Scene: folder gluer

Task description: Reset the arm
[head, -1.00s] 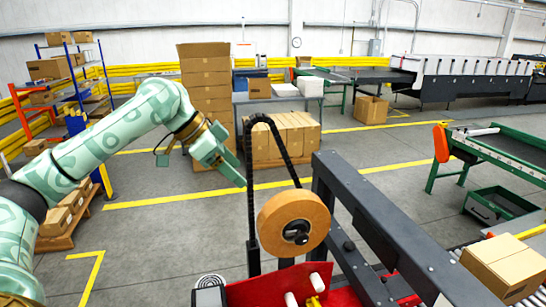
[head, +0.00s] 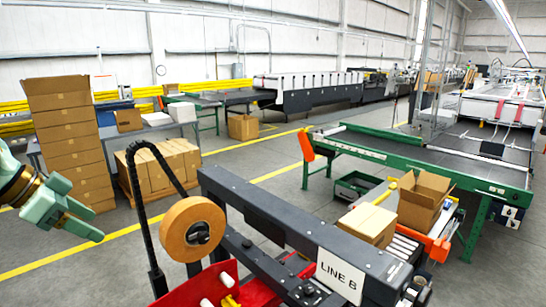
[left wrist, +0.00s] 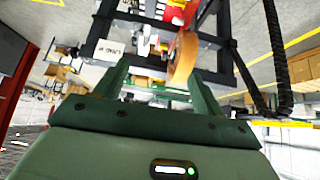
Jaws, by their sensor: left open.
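My left arm enters the head view at the left edge, pale green with a brass-coloured wrist. Its green left gripper (head: 92,224) hangs in the air left of the tape roll, apart from everything. In the left wrist view the two fingers of the left gripper (left wrist: 158,78) stand apart with nothing between them. Beyond them the frame and tape roll (left wrist: 183,57) of the taping machine show. My right gripper is not in view.
A taping machine marked LINE B (head: 341,276) with a brown tape roll (head: 192,228) stands in front. A closed box (head: 367,224) and an open box (head: 423,200) are right of it. Stacked cartons (head: 72,145) stand behind the gripper.

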